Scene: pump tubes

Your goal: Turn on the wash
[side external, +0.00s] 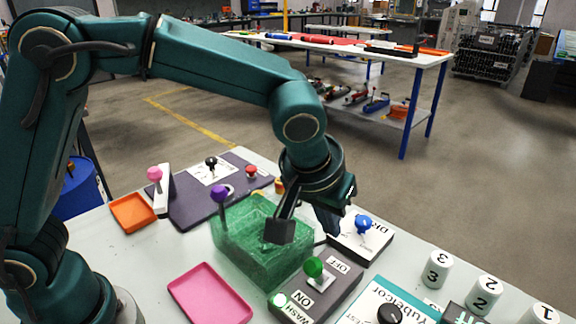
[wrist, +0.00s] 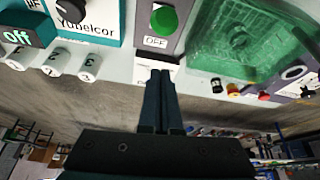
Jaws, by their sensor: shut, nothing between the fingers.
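The wash switch (side external: 340,283) is a dark box with a green-knobbed lever (side external: 313,267) between its ON and OFF labels. My gripper (side external: 331,232) is above the table between the green tank and the drain switch, apart from the green knob. Its fingers (wrist: 160,75) are together and empty, in front of part of a white box.
The green translucent tank (side external: 240,245) stands left of the wash switch. The drain switch with a blue knob (side external: 363,224) is behind it. A pink tray (side external: 210,294), a Tubelcor box (side external: 365,307) and white numbered tubes (side external: 438,268) are nearby. A purple-knobbed lever (side external: 220,193) rises near the tank.

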